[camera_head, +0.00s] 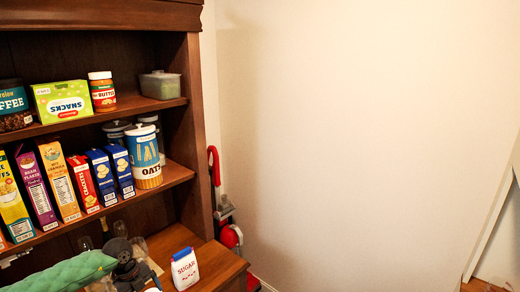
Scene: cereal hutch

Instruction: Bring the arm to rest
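Dark grey parts that look like my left gripper (128,268) show at the bottom left, in front of the hutch's lower counter. They are small and partly cut off by the frame edge, so I cannot tell whether the fingers are open or shut. My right gripper is not in view.
The wooden hutch (197,105) fills the left side, its shelves holding several cereal boxes, an oats canister (144,158) and jars. A sugar bag (184,269) stands on the counter's right. A red-handled appliance (229,236) stands beside the hutch. The right shows bare wall.

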